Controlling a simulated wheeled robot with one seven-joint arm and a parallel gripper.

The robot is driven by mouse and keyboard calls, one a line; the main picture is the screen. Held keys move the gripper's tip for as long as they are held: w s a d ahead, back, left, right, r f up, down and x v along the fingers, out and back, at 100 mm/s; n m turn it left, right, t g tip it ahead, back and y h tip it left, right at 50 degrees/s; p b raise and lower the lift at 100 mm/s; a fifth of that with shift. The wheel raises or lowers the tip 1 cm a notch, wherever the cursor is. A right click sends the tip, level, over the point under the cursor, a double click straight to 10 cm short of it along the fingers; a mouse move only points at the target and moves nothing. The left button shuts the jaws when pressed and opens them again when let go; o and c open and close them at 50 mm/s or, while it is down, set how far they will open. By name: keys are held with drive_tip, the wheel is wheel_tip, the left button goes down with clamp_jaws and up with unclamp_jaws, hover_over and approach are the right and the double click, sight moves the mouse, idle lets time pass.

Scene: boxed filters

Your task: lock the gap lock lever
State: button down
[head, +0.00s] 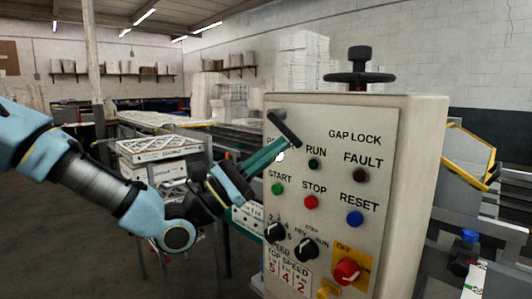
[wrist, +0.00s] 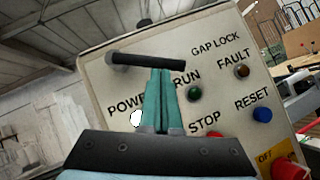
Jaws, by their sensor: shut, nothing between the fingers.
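The gap lock lever (head: 287,130) is a black bar on the upper left of the cream control panel (head: 325,122), left of the GAP LOCK label. In the head view it slants down to the right; in the wrist view the lever (wrist: 140,61) lies nearly level. My gripper (head: 284,146) has its teal fingers shut and empty, with the tips at the lever's lower right part. In the wrist view the fingertips (wrist: 160,73) overlap the lever's underside; I cannot tell whether they touch it.
Below are the RUN lamp (head: 313,164), a green START button (head: 277,188), a red STOP button (head: 310,202) and a blue RESET button (head: 354,218). A red knob (head: 346,271) sits lower. A black handwheel (head: 360,77) tops the cabinet. Boxed filters (head: 160,148) stand behind my arm.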

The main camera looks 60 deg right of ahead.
drive_tip(key=n+t+h, duration=0.1)
drive_tip(key=s+r+n+t+h+p, duration=0.1)
drive_tip(key=n, duration=0.3)
drive_tip(key=shift+s+a+r+t+h+p, duration=0.15)
drive_tip(key=shift+a+r+t+h+p, duration=0.1)
drive_tip(key=shift+t+h+p, duration=0.15)
drive_tip(key=shift+s+a+r+p, duration=0.15)
drive_tip(key=shift+s+r+p, duration=0.3)
drive_tip(key=shift+r+p, duration=0.35)
drive_tip(key=shift+s+f, duration=0.1)
